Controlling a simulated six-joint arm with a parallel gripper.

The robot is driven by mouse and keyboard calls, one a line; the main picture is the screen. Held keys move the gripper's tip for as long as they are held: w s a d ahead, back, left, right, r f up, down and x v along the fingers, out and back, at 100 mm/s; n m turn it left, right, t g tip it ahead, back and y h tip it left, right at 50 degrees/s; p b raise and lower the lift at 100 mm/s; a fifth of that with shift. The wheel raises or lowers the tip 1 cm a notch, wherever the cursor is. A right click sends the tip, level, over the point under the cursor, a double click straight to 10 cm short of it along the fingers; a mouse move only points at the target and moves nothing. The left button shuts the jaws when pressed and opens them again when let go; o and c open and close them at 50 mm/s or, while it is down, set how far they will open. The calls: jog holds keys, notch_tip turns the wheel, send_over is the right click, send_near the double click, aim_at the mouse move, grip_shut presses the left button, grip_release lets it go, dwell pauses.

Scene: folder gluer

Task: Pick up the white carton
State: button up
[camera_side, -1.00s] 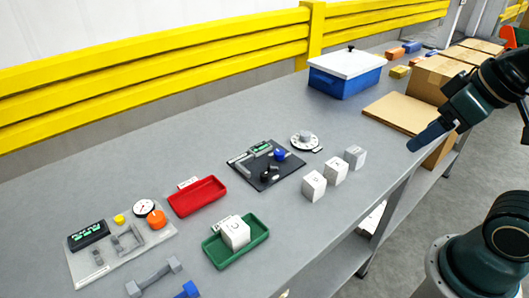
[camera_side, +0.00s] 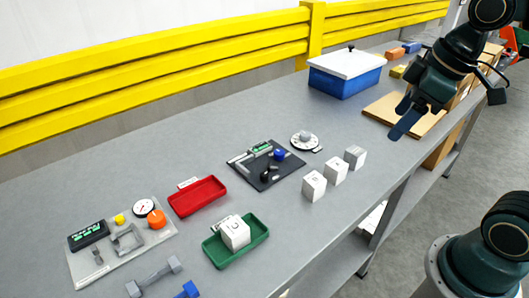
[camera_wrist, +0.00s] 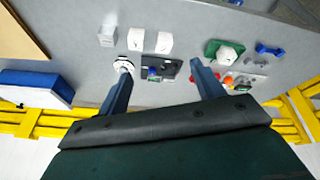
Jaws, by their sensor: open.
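Three white cartons stand in a row on the grey table: a left one (camera_side: 313,186), a middle one (camera_side: 335,171) and a right one (camera_side: 355,157). A further white carton (camera_side: 235,233) sits in the green tray (camera_side: 217,254). The cartons bear dark marks too small to read. My gripper (camera_side: 405,113) is open and empty, above the table and to the right of the row. In the wrist view my gripper (camera_wrist: 162,64) shows its fingers apart, with the three cartons (camera_wrist: 135,39) ahead of the fingertips and the carton in the green tray (camera_wrist: 228,52) farther right.
A black panel (camera_side: 250,178) and a round dial (camera_side: 304,140) lie behind the row. A red tray (camera_side: 196,197) and a grey control panel (camera_side: 85,262) are at left. A blue box with a white lid (camera_side: 342,84) stands behind; flat brown cardboard (camera_side: 420,122) lies near my gripper.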

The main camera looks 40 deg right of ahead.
jog(key=w+d+f+n+g+y, duration=0.2)
jog(key=w+d+f+n, duration=0.2)
jog(key=w+n, duration=0.4)
jog(key=n+g+y, duration=0.2)
jog(key=n, duration=0.4)
send_near(337, 163)
jog(key=v, duration=0.4)
jog(key=shift+f, duration=0.25)
jog(key=shift+x, duration=4.3)
jog(key=shift+x, duration=2.6)
jog(key=shift+a+r, duration=0.1)
jog(key=c, duration=1)
